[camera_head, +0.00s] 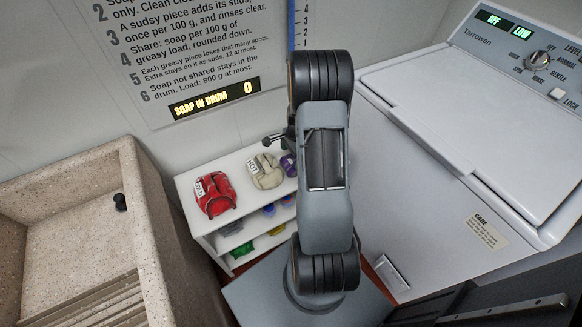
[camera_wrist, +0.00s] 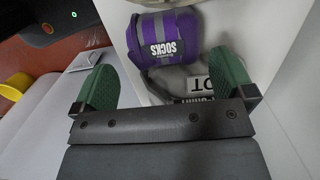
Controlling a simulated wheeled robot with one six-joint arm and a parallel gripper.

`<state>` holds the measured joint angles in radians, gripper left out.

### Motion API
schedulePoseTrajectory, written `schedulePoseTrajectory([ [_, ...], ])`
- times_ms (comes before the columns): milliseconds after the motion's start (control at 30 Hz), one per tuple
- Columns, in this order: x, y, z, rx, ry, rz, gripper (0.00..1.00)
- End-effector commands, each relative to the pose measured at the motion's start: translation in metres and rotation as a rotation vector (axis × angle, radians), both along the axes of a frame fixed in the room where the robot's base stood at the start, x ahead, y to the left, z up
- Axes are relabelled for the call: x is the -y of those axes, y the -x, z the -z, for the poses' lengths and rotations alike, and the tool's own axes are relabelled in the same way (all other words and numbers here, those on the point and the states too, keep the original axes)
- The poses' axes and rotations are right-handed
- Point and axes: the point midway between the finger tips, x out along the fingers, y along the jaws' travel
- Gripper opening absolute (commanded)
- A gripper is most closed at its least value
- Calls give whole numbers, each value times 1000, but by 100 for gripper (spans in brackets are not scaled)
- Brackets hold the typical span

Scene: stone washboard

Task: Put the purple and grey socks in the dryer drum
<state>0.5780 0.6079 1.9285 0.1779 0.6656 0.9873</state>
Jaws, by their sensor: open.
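In the wrist view, a purple bundle (camera_wrist: 165,52) with a white "SOCKS" print lies on the white shelf between the green finger pads of my open gripper (camera_wrist: 163,66). I cannot tell whether the pads touch it. It also shows in the head view (camera_head: 288,164), partly behind my arm. Below it in the wrist view is a grey bundle (camera_wrist: 175,80) whose partly hidden print seems to read "shirt".
A red bundle (camera_head: 215,193) and a beige bundle tagged "HOT" (camera_head: 266,171) sit on the white shelf unit (camera_head: 200,237). Smaller coloured bundles lie on its lower level. A stone washboard basin (camera_head: 150,200) stands left. A wall display (camera_head: 215,97) reads "SOAP IN DRUM 0".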

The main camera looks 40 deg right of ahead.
Motion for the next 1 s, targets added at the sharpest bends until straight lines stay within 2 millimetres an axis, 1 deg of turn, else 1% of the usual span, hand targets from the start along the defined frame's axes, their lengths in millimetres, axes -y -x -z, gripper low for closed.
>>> schedulePoseTrajectory([
  [167, -1, 0, 9, -1, 0, -1, 100],
  [400, -4, -3, 41, -2, -1, -1, 100],
  [533, -6, -3, 53, -1, 0, -2, 100],
  [667, -6, -3, 57, 1, 1, -2, 100],
  [867, -6, -3, 56, 1, 1, -2, 100],
  [1000, -6, -3, 56, 1, 1, -2, 88],
])
